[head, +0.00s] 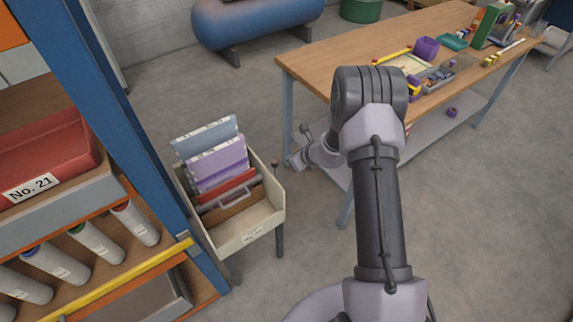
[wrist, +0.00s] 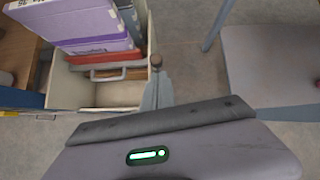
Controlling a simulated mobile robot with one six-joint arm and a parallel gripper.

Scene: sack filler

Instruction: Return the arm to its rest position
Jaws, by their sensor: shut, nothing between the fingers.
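My gripper (head: 294,161) is at the end of my folded arm, in the middle of the head view, between the file cart and the workbench. In the wrist view its narrow grey fingers (wrist: 156,92) are together and hold nothing. A cream file cart (head: 250,232) stands just left of my gripper. It holds upright blue and purple binders (head: 217,165), a red one and a brown one. A brown knob (wrist: 156,61) on the cart's corner shows close beyond my fingertips in the wrist view; I cannot tell whether they touch.
A wooden workbench (head: 310,63) with tools and small boxes stands behind my arm. A blue-framed shelf (head: 110,95) with a red bin (head: 50,160) and several rolls is at left. A blue tank (head: 255,20) is at the back. The floor at lower right is clear.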

